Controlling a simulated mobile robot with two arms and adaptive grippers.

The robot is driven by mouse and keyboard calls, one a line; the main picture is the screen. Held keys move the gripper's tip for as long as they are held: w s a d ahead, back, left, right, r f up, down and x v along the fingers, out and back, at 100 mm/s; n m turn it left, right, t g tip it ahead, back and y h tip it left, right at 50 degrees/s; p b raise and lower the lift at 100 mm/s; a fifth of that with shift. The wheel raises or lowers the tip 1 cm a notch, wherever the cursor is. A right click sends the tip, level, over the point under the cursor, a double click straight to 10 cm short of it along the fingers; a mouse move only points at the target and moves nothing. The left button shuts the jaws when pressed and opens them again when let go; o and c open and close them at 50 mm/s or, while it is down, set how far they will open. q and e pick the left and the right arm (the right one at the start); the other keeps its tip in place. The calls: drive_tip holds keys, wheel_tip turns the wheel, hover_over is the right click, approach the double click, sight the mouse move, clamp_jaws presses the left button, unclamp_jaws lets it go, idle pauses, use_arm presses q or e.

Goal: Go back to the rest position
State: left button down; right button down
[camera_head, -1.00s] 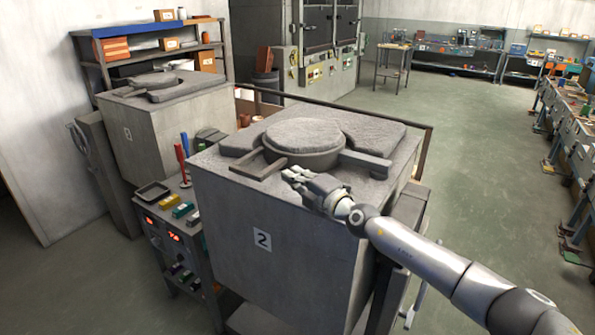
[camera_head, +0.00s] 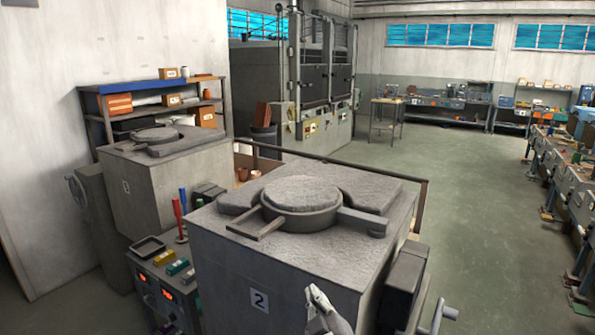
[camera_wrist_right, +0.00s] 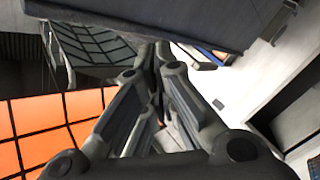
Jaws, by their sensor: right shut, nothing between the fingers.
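My right gripper (camera_head: 314,291) is at the bottom of the head view, in front of the upper front edge of the block furnace marked 2 (camera_head: 225,262). Its fingers are together and hold nothing. In the right wrist view the fingers (camera_wrist_right: 155,50) also come together at their tips. The round lid (camera_head: 302,194) of furnace 2 sits in place on top, with its handle bars sticking out, apart from my gripper. My left gripper is not in the head view.
A second furnace (camera_head: 150,190) stands behind to the left, beside a shelf rack (camera_head: 95,100). A control cabinet (camera_head: 160,285) with a small tray (camera_head: 148,246) stands left of furnace 2. Benches (camera_head: 560,170) line the right side. The floor (camera_head: 480,220) between is clear.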

drive_tip(key=s+d+f+m+g+h, duration=0.3)
drive_tip(key=s+d+f+m+g, duration=0.2)
drive_tip(key=s+d+f, duration=0.3)
drive_tip(key=s+d+f+m+g, duration=0.1)
drive_tip(key=s+d+f+g, duration=0.2)
drive_tip(key=s, duration=0.7)
drive_tip(key=s+d+f+m+g, duration=0.1)
drive_tip(key=s+d+f+g, duration=0.2)
drive_tip(key=s, duration=0.6)
drive_tip(key=s+d+f+m+g, duration=0.1)
drive_tip(key=s+d+f+g, duration=0.2)
drive_tip(key=s, duration=0.7)
wheel_tip(320, 180, down, 35)
drive_tip(key=s+g+b, duration=0.1)
drive_tip(key=b, duration=0.7)
drive_tip(key=s+d+f+b, duration=0.1)
drive_tip(key=s+f+b, duration=0.2)
drive_tip(key=s+f, duration=0.5)
drive_tip(key=s+d+f+g+b, duration=0.1)
drive_tip(key=s+f+b, duration=0.2)
drive_tip(key=s+f, duration=0.6)
wheel_tip(320, 180, down, 6)
drive_tip(key=shift+r+n+g, duration=0.2)
drive_tip(key=shift+n+g, duration=0.1)
drive_tip(key=shift+n, duration=0.1)
drive_tip(key=shift+w, duration=0.1)
